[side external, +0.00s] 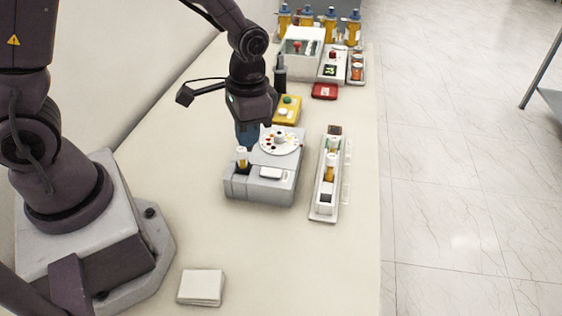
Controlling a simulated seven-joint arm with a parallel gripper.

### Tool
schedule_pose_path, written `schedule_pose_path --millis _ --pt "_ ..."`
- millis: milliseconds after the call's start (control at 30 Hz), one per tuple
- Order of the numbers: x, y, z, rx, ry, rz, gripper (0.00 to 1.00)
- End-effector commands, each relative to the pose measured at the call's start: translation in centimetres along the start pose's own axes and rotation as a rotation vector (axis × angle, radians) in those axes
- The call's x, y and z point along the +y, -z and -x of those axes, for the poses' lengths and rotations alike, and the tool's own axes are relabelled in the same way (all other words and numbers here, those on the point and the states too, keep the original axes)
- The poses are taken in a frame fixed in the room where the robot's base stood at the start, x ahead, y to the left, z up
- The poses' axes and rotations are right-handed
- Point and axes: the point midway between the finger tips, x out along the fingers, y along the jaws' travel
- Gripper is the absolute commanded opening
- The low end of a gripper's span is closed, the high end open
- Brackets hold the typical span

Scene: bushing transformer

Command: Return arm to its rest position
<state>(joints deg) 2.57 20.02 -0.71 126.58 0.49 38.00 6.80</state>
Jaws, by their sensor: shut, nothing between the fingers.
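My gripper (247,140) points down over the back left part of a grey device (262,190) on the table. It is shut, and its fingertips are small and partly hard to make out. A small part with a yellow band (242,158) stands upright on the device's left side, just below the gripper. I cannot tell whether the fingertips touch it. A white round dial plate (281,140) with coloured dots sits on the device, right of the gripper.
A white narrow rack (325,205) holding parts stands right of the device. A yellow box (287,108), a red box (325,91) and a white machine (301,58) are behind. A white block (201,287) lies in front. The table (300,270) is clear at front right.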

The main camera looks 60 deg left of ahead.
Motion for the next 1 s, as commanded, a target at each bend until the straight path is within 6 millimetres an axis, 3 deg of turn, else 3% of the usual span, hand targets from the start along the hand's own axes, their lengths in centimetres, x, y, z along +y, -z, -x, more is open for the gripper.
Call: schedule_pose_path --millis 300,500,800,1000 --pt "0.1 -5.6 9.8 0.172 0.016 0.114 0.0" --pt "0.3 -9.5 14.3 0.341 0.026 0.162 0.0" --pt "0.5 -12.2 18.1 0.551 0.044 0.178 0.0" --pt "0.4 -12.3 18.5 0.572 0.047 0.18 0.0"
